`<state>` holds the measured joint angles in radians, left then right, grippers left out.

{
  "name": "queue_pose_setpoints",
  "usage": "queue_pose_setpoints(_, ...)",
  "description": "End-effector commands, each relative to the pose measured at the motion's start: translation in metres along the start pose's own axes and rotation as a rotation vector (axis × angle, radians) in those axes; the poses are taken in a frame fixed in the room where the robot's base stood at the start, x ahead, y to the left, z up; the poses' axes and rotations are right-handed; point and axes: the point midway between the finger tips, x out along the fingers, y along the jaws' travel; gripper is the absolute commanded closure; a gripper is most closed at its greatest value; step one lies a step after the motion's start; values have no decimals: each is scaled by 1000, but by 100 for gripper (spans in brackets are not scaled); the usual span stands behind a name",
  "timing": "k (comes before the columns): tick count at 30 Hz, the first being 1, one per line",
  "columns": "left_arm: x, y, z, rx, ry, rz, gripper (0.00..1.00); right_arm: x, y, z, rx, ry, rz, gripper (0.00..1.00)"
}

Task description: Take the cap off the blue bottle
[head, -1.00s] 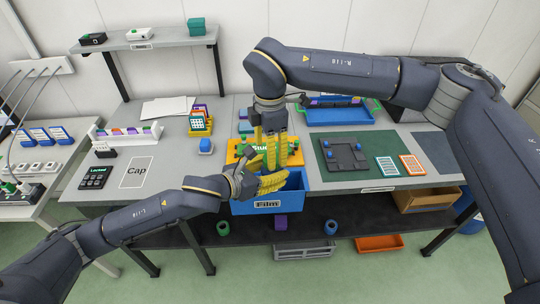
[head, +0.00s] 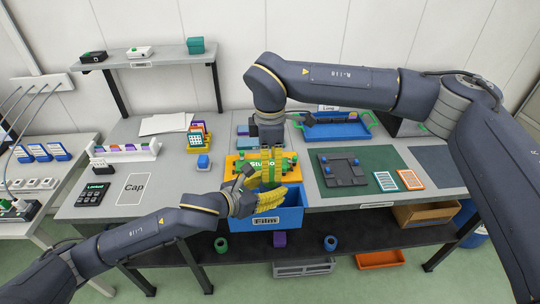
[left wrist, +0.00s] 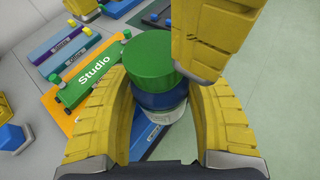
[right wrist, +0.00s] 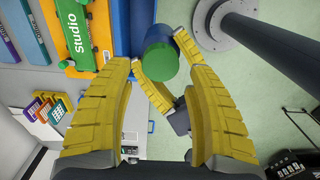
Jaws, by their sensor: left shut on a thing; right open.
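The blue bottle (left wrist: 172,97) has a blue body and a wide green cap (left wrist: 147,58). My left gripper (left wrist: 155,92) is shut around its body below the cap. In the right wrist view the green cap (right wrist: 160,63) faces that camera, with the blue body behind it. My right gripper (right wrist: 155,78) is open, its fingers spread on either side of the view, with the cap beyond the fingertips. I cannot tell if they touch it.
The blue Film bin (head: 285,221) is just below the grippers. The orange tray (head: 234,167) with the green Studio piece is close behind. A blue tray (head: 340,132) stands at the back right. The white Cap mat (head: 133,189) lies empty at the left.

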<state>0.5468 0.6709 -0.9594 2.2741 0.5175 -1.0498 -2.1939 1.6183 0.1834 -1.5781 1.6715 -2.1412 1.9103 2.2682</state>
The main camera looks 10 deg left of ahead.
Motion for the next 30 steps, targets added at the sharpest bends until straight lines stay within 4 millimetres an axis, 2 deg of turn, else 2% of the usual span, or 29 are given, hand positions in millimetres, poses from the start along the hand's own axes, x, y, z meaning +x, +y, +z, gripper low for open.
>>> queue_pose_setpoints(3, 0, 0, 1, 0, -1, 0, 100, 15, -1, 0, -1, -1, -3, 43)
queue_pose_setpoints(9, 0, 0, 1, 0, -1, 0, 100, 31, 0, 0, -2, 0, -1, 43)
queue_pose_setpoints(23, 0, 0, 1, 0, -1, 0, 100, 37, 0, 0, -2, 0, 0, 43)
queue_pose_setpoints(26, 0, 0, 1, 0, -1, 0, 100, 37, 0, 0, -2, 0, 0, 52)
queue_pose_setpoints(30, 0, 0, 1, 0, -1, 0, 100, 37, 0, 0, -2, 0, 0, 68)
